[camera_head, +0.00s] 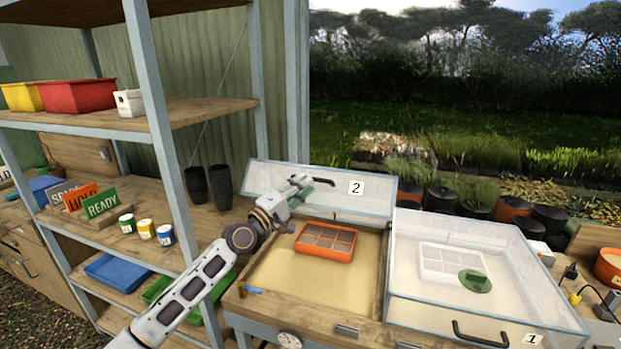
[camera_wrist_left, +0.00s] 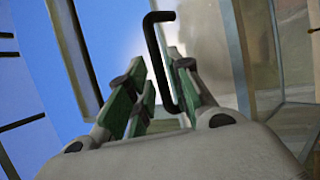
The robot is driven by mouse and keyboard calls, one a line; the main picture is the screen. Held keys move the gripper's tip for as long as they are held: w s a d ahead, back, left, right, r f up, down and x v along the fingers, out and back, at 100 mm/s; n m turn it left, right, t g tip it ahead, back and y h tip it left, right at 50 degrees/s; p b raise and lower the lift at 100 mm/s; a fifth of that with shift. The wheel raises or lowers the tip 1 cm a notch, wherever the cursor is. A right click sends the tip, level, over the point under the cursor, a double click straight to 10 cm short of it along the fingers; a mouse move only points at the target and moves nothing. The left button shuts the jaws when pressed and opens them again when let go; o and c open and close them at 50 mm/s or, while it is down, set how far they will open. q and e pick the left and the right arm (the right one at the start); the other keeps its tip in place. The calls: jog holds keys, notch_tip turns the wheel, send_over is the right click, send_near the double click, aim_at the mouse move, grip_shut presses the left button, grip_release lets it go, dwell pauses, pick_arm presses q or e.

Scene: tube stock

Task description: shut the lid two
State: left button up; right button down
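Lid two (camera_head: 277,179) is a clear panel in a pale frame with a white "2" label (camera_head: 356,187). It stands raised at the back of the left frame box (camera_head: 262,262). Its black handle (camera_head: 322,181) sits near the middle of the panel. My left gripper (camera_head: 306,181) is at the handle's left end. In the left wrist view the dark handle bar (camera_wrist_left: 159,50) runs between the green-padded fingers (camera_wrist_left: 163,78), which stand apart with a gap beside the bar. Firm contact cannot be made out. My right gripper is out of view.
An orange tray (camera_head: 326,242) lies in the left box. Right of it, box one's lid (camera_head: 470,310) is shut over a white tray (camera_head: 440,262) and a green disc (camera_head: 474,281). A shelf rack (camera_head: 165,130) stands left, with two dark pots (camera_head: 219,186). Open air lies above the boxes.

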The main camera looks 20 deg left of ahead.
pick_arm(q)
jog(key=shift+p+x, duration=0.35)
jog(key=shift+x, duration=1.6)
grip_shut()
